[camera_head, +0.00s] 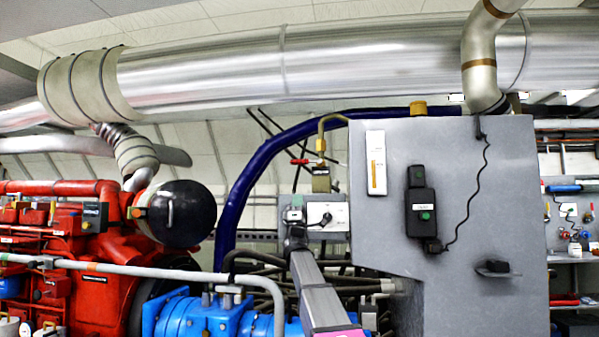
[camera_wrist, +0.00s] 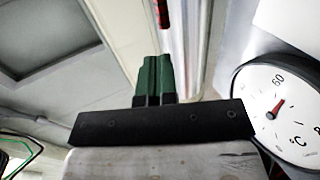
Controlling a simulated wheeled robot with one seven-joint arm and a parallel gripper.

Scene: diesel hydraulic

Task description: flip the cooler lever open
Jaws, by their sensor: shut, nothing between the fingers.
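A small red lever (camera_head: 299,161) sticks out to the left from a brass valve (camera_head: 320,146) on a curved brass pipe, in the upper middle of the head view. I cannot tell for sure that it is the cooler lever. My gripper (camera_wrist: 154,62) shows in the wrist view with its green fingers together and nothing between them. A narrow red part (camera_wrist: 162,13) shows beyond the fingertips, apart from them in the picture; I cannot tell whether it is the lever. In the head view my arm reaches up below the valve, and its fingers are not clear there.
A round dial thermometer (camera_wrist: 282,108) is close on the right in the wrist view. In the head view a grey cabinet (camera_head: 470,200) stands right of my arm, a dark blue hose (camera_head: 236,190) arches at left, and a red engine (camera_head: 100,260) stands farther left.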

